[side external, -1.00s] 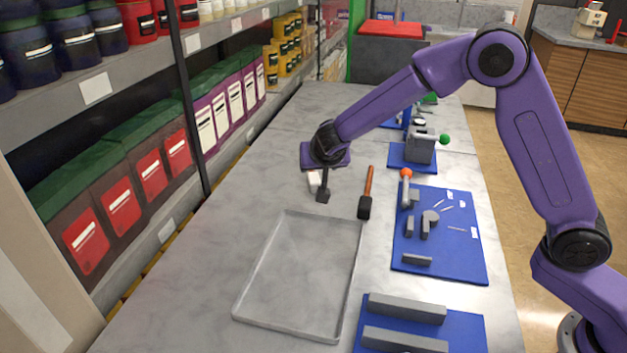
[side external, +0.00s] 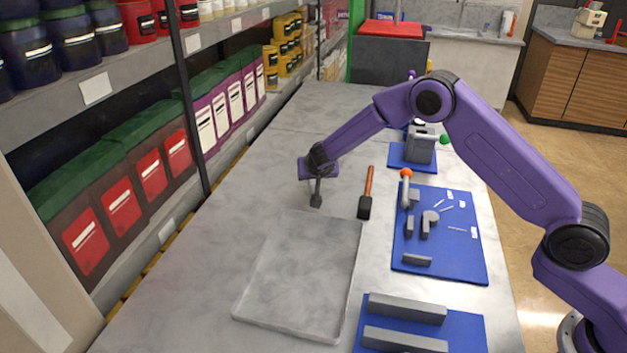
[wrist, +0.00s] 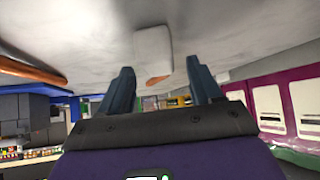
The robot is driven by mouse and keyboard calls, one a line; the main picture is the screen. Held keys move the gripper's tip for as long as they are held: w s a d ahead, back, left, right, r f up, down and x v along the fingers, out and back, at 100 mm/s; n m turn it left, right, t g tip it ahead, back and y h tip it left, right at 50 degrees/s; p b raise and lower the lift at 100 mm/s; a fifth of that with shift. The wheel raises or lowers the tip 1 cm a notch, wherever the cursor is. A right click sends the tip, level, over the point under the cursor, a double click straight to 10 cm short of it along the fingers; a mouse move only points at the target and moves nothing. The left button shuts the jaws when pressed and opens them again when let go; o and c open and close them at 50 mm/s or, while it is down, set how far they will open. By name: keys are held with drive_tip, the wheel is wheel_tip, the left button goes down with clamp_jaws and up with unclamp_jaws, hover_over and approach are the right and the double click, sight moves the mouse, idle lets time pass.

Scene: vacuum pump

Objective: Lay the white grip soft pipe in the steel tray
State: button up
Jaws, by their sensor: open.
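The white grip soft pipe (wrist: 153,48) shows in the wrist view as a white block with a brownish end, on the grey worktop between and just beyond my fingertips. In the side view it is hidden behind my gripper. My gripper (side external: 316,200) is open and points down just above the worktop, behind the tray. In the wrist view its two dark fingers (wrist: 160,68) stand apart, one on each side of the pipe; I cannot tell whether they touch it. The steel tray (side external: 302,275) lies flat and empty in front of my gripper.
A hammer (side external: 366,195) with a wooden handle lies right of my gripper. Blue mats with grey parts (side external: 440,235) line the right side. Shelves with boxes (side external: 150,165) run along the left. The worktop between tray and shelves is clear.

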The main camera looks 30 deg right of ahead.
drive_tip(key=shift+x, duration=1)
drive_tip(key=shift+a, duration=0.1)
clamp_jaws()
drive_tip(key=shift+r, duration=0.15)
drive_tip(key=shift+r, duration=0.55)
drive_tip(key=s+d+r, duration=0.2)
drive_tip(key=s+r, duration=1)
drive_tip(key=s, duration=0.2)
drive_tip(key=s+d+r+n+y, duration=0.1)
drive_tip(key=s+d+r, duration=0.2)
drive_tip(key=s+d, duration=0.7)
drive_tip(key=shift+s+r, duration=0.15)
drive_tip(key=shift+s, duration=0.7)
